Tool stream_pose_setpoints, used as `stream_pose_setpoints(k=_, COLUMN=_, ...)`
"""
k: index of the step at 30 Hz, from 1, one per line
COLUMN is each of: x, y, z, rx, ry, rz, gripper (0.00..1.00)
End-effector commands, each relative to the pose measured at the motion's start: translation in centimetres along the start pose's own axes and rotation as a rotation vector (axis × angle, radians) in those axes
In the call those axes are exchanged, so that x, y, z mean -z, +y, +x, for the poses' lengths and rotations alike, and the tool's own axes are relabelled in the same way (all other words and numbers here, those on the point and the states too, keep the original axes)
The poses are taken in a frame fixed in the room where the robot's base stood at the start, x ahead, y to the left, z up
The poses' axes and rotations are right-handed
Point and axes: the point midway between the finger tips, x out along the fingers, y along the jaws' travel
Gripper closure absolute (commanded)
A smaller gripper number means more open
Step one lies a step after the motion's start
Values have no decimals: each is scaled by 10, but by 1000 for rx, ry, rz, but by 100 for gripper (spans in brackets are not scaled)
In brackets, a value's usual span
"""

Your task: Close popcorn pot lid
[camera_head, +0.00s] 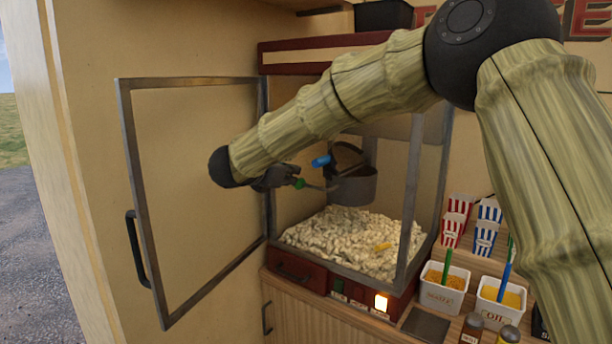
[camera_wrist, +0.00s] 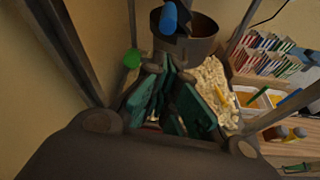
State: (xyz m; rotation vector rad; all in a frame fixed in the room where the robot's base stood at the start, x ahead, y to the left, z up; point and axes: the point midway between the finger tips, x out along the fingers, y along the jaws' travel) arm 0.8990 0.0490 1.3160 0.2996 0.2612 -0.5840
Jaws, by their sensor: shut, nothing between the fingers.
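The popcorn pot (camera_head: 357,189) hangs inside the glass popcorn cabinet, above the heap of popcorn. Its lid (camera_head: 346,154) appears tilted up, with the pot's top open. A blue handle (camera_head: 321,161) is at the pot's left rim, and a green knob (camera_head: 299,184) sticks out lower on the left. In the wrist view the pot (camera_wrist: 203,45) is at the top, with the blue handle (camera_wrist: 168,17) and green knob (camera_wrist: 131,58) before it. My gripper (camera_head: 280,180) is shut and empty, just left of the pot near the green knob. Its fingers (camera_wrist: 170,78) point toward the pot; contact is unclear.
The cabinet's framed door (camera_head: 131,180) stands swung open at left. Popcorn (camera_head: 350,242) covers the cabinet floor. A metal post (camera_head: 410,205) stands right of the pot. Striped boxes (camera_head: 485,238) and the tubs of yellow contents (camera_head: 441,296) sit on the right counter.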

Motion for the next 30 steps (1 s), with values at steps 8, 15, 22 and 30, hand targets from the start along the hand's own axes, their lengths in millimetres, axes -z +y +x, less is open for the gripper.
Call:
stream_pose_setpoints(k=8, x=-3, y=3, z=27, rx=-1, ry=1, rz=6, gripper=100)
stream_pose_setpoints(k=15, x=-4, y=2, z=66, rx=0, ry=-1, rz=4, gripper=100)
stream_pose_setpoints(k=22, x=-3, y=0, z=91, rx=2, ry=-1, rz=5, gripper=100)
stream_pose_setpoints(k=30, x=-1, y=0, z=98, rx=0, ry=0, rz=5, gripper=100)
